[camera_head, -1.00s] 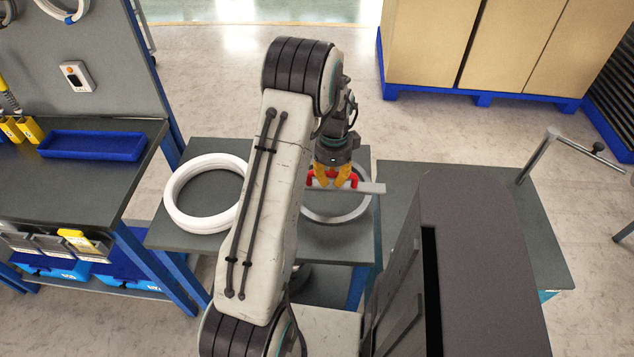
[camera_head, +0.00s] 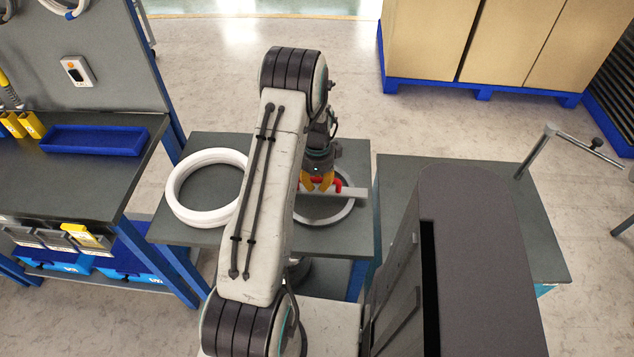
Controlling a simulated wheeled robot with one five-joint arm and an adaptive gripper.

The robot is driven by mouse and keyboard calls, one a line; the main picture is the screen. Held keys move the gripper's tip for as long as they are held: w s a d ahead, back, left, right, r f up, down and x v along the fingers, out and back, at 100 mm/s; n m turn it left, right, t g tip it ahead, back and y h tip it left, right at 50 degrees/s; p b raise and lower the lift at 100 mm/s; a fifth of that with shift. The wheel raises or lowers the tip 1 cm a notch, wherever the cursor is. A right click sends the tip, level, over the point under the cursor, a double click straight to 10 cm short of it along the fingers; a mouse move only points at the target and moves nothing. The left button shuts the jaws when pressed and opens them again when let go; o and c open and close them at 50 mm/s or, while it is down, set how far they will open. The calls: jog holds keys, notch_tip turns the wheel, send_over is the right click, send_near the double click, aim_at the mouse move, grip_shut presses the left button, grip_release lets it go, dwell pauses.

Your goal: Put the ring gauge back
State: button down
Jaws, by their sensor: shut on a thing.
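The ring gauge (camera_head: 347,192) looks like a grey metal ring with a flat light-grey bar across it and a red grip on the bar. Its left part is hidden behind my arm. My gripper (camera_head: 317,186), with yellow fingers, points down and is shut on the red grip. The ring is over the right part of a small dark grey table (camera_head: 215,145). I cannot tell whether it touches the tabletop. A thick white ring (camera_head: 180,205) lies on the left part of the same table.
A workbench with a blue tray (camera_head: 95,140) stands at the left. A second dark table (camera_head: 540,240) stands at the right, partly behind a dark grey casing (camera_head: 475,230). Cardboard boxes (camera_head: 470,45) on a blue pallet are at the back. Open floor lies behind the tables.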

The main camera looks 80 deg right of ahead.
jog(key=c, duration=1.1)
grip_release()
jog(key=shift+c, duration=0.2)
notch_tip(320, 180, up, 12)
jog(key=b, duration=0.1)
jog(key=shift+d, duration=0.1)
